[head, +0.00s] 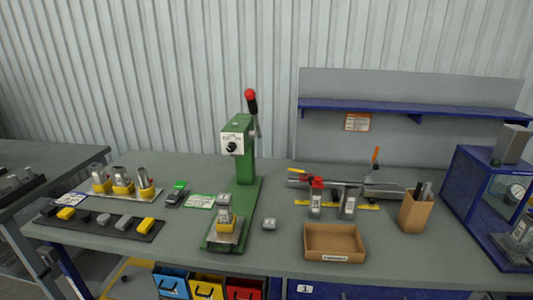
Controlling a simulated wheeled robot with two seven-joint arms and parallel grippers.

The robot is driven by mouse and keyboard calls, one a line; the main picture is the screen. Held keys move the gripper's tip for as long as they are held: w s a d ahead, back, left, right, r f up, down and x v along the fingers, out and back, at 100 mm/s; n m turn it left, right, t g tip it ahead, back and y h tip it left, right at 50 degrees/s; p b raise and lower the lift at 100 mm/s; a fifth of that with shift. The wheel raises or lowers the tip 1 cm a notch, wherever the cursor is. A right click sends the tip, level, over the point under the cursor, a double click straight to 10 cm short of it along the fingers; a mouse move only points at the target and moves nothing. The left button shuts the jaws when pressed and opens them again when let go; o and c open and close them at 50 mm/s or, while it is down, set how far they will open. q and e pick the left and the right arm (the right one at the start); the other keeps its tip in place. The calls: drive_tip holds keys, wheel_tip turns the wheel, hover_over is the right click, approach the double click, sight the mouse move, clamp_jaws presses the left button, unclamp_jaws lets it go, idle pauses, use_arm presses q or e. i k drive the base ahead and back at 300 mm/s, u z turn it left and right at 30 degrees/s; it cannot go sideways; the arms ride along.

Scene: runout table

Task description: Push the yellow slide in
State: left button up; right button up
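Several yellow parts show, and I cannot tell for sure which one is the slide. A yellow block (224,226) with a grey metal part (224,205) on it sits on the plate at the foot of the green press (243,150). Neither of my grippers is in view.
Yellow holders with metal parts (121,188) stand on a tray at left, behind a dark strip (98,222) of small blocks. An open cardboard box (334,242), a brown holder (415,212) and a blue-framed case (490,200) stand at right.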

sight(220, 234)
drive_tip(key=k, duration=1.1)
drive_tip(key=z, duration=0.9)
drive_tip(key=i, duration=1.5)
drive_tip(key=u, duration=0.75)
